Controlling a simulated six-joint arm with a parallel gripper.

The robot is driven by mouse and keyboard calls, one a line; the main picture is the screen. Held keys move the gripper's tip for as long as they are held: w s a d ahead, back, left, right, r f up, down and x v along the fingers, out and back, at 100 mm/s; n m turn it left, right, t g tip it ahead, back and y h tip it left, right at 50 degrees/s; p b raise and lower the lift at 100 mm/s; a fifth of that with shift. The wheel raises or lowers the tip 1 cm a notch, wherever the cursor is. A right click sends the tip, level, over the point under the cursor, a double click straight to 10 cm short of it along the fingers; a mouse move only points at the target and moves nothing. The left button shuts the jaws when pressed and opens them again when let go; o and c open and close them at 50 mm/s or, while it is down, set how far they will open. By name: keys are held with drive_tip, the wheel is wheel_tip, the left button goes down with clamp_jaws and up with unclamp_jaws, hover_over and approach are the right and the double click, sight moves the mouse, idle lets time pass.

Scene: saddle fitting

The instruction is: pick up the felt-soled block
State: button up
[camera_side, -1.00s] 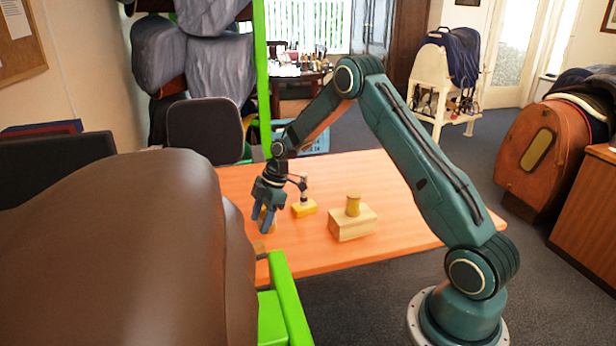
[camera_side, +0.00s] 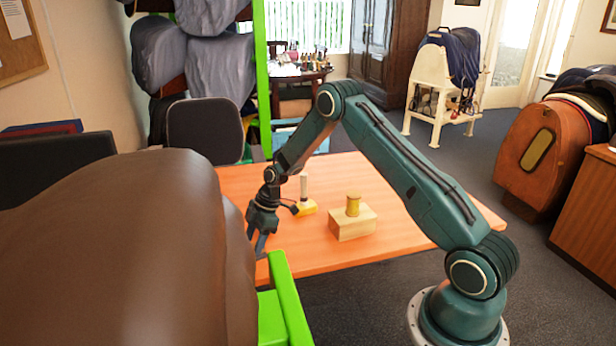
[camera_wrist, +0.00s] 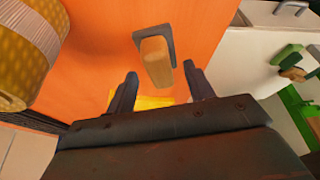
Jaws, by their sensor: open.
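In the wrist view a tan wooden block (camera_wrist: 156,62) with a dark grey flat piece (camera_wrist: 152,36) at its base is on the orange table; I take it for the felt-soled block. My gripper (camera_wrist: 160,72) is open, with one finger to each side of the block's near end. I cannot tell how far above it the fingertips are. In the side view my gripper (camera_side: 257,240) points down at the table's left edge, close to the brown saddle. I cannot make out the block there.
A pale wooden box (camera_side: 352,224) with a yellow spool (camera_side: 353,205) on it stands right of my gripper. The brown saddle (camera_side: 130,250) and green frame (camera_side: 287,290) crowd the left front. The table's right side is clear.

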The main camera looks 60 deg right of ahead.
sight(252, 245)
drive_tip(key=shift+x, duration=1.15)
drive_tip(key=c, duration=0.7)
drive_tip(key=shift+r, duration=0.2)
wheel_tip(252, 245, up, 20)
drive_tip(key=shift+f, duration=0.15)
